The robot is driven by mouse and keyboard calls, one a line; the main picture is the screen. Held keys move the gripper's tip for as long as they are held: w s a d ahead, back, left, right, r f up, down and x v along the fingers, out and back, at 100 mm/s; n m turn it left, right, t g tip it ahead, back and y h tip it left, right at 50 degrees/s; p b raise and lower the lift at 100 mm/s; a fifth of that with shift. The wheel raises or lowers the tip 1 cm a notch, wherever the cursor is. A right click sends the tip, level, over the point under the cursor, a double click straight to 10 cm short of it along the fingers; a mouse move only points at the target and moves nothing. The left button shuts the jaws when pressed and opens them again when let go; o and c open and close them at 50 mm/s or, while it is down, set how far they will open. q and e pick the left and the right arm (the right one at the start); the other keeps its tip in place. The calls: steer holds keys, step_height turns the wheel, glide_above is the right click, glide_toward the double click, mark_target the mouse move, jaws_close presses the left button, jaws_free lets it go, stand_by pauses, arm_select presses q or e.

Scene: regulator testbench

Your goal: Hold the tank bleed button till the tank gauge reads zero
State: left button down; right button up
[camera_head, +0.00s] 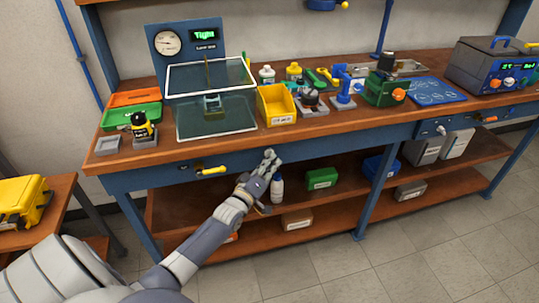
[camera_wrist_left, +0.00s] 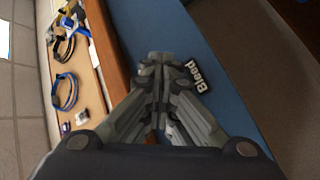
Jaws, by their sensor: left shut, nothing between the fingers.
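My left gripper (camera_head: 269,158) is at the blue front rail of the workbench, just below the tabletop edge. In the left wrist view its closed fingers (camera_wrist_left: 160,62) point at the blue rail beside a "Bleed" label (camera_wrist_left: 197,77), and nothing shows between them. The bleed button itself is not visible; the fingers may cover it. I cannot tell whether they touch it. A round white gauge (camera_head: 167,42) is on the blue back panel, its reading too small to tell. The display (camera_head: 204,34) beside it shows green text, seemingly "Tight". My right gripper is not in view.
A clear-walled tank (camera_head: 212,78) stands on the bench near a yellow bin (camera_head: 277,104). A yellow-handled drawer pull or lever (camera_head: 211,171) is on the rail left of my gripper. A white bottle (camera_head: 277,188) stands on the shelf below. The floor in front is clear.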

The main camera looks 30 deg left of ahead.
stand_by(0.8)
arm_select(q)
steer(key=shift+s+d+p, duration=0.6)
steer(key=shift+d+p, duration=0.05)
steer(key=shift+d, duration=0.1)
steer(key=s+d+p, duration=0.1)
steer(key=d, duration=0.1)
steer(key=s+d+p, duration=0.1)
steer(key=s, duration=0.1)
steer(key=shift+s+d+p, duration=0.15)
steer(key=shift+d+p, duration=0.2)
steer(key=shift+p, duration=0.05)
steer(key=shift+f, duration=0.1)
